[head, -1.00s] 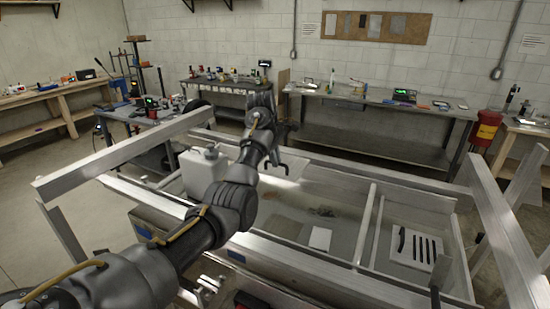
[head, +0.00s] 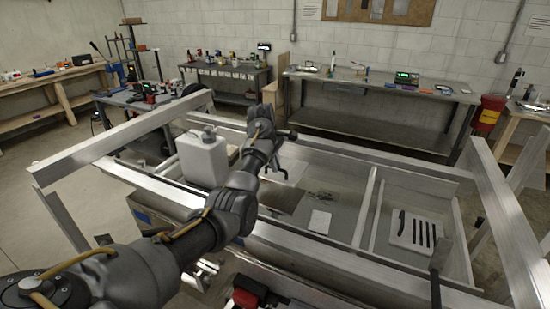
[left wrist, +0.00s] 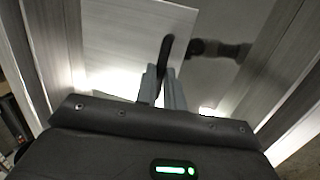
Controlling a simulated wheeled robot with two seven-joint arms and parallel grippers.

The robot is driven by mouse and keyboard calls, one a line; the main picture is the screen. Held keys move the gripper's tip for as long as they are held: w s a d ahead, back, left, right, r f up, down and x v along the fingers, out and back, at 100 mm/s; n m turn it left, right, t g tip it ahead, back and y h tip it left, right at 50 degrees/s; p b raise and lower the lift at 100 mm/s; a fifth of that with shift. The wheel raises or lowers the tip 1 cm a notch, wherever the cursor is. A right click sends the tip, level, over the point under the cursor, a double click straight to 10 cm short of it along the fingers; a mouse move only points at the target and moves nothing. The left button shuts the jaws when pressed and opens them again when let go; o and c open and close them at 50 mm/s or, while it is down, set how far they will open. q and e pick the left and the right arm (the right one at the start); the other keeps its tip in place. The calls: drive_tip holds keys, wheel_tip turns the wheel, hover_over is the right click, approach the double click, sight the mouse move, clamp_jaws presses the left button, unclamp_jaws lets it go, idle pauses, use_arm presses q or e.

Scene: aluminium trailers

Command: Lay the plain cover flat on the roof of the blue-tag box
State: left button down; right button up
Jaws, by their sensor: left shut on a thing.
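My left gripper (head: 278,160) is over the trailer bed, beyond the white jug. In the left wrist view its fingers (left wrist: 162,88) are shut on the dark upright handle of a plain pale panel (left wrist: 125,35), which looks like the plain cover. The held cover (head: 293,172) shows partly behind my gripper in the head view; its gap to the bed is unclear. A box with a blue tag (head: 143,217) is at the trailer's near left side, its roof largely hidden by the rail and my arm. My right gripper is not in view.
A white jug (head: 203,158) stands left of my forearm. A slotted cover with a dark handle (head: 414,232), a small white sheet (head: 320,221) and a dark flat patch (head: 283,199) lie in the bed. Aluminium rails (head: 325,258) surround it.

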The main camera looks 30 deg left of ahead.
sight(275, 177)
use_arm(q)
drive_tip(key=shift+s+a+x, duration=0.1)
drive_tip(key=shift+s+x, duration=0.1)
drive_tip(key=shift+x, duration=0.75)
drive_tip(key=shift+s+a+x, duration=0.15)
drive_tip(key=shift+s+x, duration=0.05)
drive_tip(key=shift+x, duration=0.8)
drive_tip(key=shift+s+a+x, duration=0.1)
drive_tip(key=shift+s+x, duration=0.1)
drive_tip(key=shift+x, duration=0.75)
drive_tip(key=shift+f, duration=0.2)
drive_tip(key=c, duration=1.4)
unclamp_jaws()
drive_tip(key=shift+c, duration=0.2)
drive_tip(key=shift+r+b, duration=0.1)
drive_tip(key=shift+b, duration=0.25)
